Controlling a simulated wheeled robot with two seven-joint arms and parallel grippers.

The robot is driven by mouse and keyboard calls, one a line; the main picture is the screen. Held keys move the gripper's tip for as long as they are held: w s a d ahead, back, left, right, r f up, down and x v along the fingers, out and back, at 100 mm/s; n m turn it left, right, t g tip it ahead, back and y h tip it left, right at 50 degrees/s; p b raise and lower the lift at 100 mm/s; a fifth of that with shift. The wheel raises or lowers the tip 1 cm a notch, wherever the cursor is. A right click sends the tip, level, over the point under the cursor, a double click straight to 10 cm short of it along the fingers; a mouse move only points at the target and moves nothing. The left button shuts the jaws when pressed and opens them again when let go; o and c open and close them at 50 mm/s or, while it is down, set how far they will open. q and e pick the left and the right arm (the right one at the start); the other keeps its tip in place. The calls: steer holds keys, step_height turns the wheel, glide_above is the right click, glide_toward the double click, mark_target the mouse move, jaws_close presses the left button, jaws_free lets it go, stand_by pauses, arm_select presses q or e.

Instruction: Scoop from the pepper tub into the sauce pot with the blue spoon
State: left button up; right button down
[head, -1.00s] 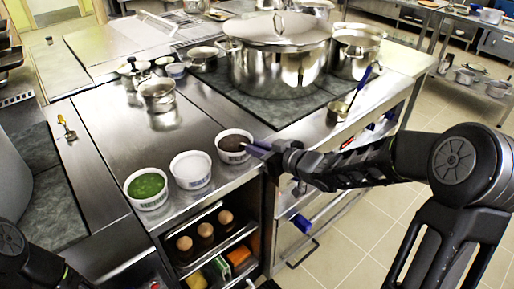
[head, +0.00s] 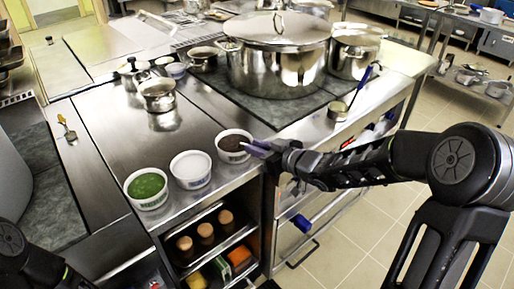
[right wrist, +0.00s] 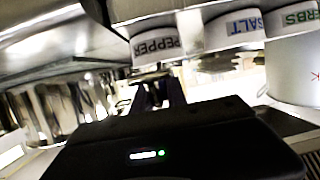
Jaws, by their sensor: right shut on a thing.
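The pepper tub (head: 233,146) is a white round tub of dark pepper at the counter's front edge. Its PEPPER label shows in the right wrist view (right wrist: 157,47). My right gripper (head: 272,151) is just right of the tub, at about rim height. It is shut on the blue spoon (head: 257,148), whose handle shows pale blue-violet at the fingertips. The spoon points at the tub; I cannot tell whether its bowl is in the pepper. A small steel pot (head: 158,97) on the counter behind may be the sauce pot. My left gripper is not in view.
The salt tub (head: 190,170) and green herbs tub (head: 147,189) stand left of the pepper. A large lidded stockpot (head: 277,62) fills the hob behind. Counter between tubs and small pot is clear.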

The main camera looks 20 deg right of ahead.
steer(key=shift+w+a, duration=0.1)
steer(key=shift+w+a, duration=0.1)
steer(key=shift+w, duration=0.2)
steer(key=shift+r, duration=0.15)
stand_by(0.6)
steer(key=shift+s+d+r, duration=0.1)
steer(key=shift+s+r, duration=0.05)
steer(key=shift+r, duration=0.6)
steer(key=shift+s+d+r, duration=0.1)
steer(key=shift+s+r, duration=0.1)
steer(key=shift+r, duration=0.55)
steer(key=shift+s+d+r, duration=0.1)
steer(key=shift+s+r, duration=0.05)
steer(key=shift+r, duration=0.6)
steer(key=shift+s+f, duration=0.15)
steer(key=shift+s, duration=0.1)
steer(key=shift+s+d+t+y, duration=0.2)
steer(key=shift+t+y, duration=0.3)
steer(key=shift+t, duration=0.6)
steer(key=shift+s+t, duration=0.2)
steer(key=shift+t, duration=0.2)
